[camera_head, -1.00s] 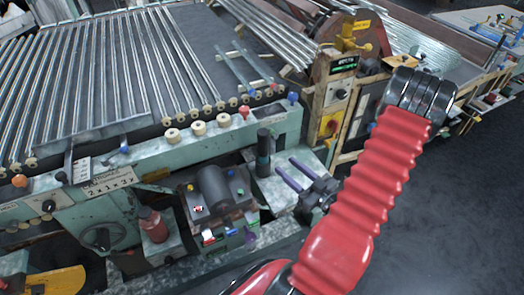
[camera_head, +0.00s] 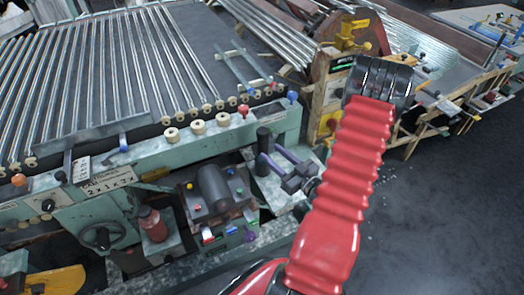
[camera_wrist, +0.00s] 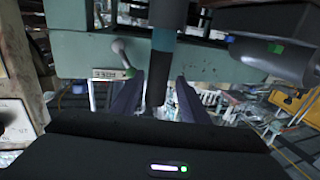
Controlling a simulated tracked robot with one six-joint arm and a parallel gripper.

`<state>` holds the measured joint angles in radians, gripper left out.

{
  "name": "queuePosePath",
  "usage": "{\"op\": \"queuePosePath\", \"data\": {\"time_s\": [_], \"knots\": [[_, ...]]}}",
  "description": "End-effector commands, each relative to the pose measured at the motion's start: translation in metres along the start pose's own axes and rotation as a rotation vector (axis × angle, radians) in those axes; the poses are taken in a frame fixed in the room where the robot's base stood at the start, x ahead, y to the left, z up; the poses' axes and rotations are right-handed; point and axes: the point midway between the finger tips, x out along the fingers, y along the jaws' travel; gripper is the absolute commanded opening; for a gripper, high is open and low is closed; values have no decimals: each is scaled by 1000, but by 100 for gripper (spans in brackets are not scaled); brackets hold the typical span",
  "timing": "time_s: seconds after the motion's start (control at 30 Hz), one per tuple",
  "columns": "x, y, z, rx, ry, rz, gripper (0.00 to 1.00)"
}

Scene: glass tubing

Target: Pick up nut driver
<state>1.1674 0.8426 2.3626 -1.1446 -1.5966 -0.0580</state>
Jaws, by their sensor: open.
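The nut driver appears to be the upright dark cylinder with a teal band (camera_head: 264,140), standing at the front edge of the green machine. It also shows upright in the middle of the wrist view (camera_wrist: 165,42), its top cut off by the frame. My gripper (camera_head: 274,155) is open beside it, its two purple-grey fingers pointing at it. In the wrist view the fingers of my gripper (camera_wrist: 157,84) stand on either side of its lower part, with visible gaps. No contact is visible.
A dark motor-like block (camera_head: 213,188) and a red bottle (camera_head: 152,223) sit left of my gripper on the green machine (camera_head: 140,160). Rows of glass tubes (camera_head: 110,75) lie behind. A wooden-framed control box (camera_head: 328,100) stands behind my arm. Open floor (camera_head: 430,220) lies at right.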

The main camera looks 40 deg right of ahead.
Motion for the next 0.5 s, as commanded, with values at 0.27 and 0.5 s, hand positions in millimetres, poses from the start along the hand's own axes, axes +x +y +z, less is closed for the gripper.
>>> {"op": "queuePosePath", "data": {"time_s": [0.27, 0.5], "knots": [[15, 0, 0, 0, 0, 0, 41], [14, 0, 0, 0, 0, 1, 41]]}}
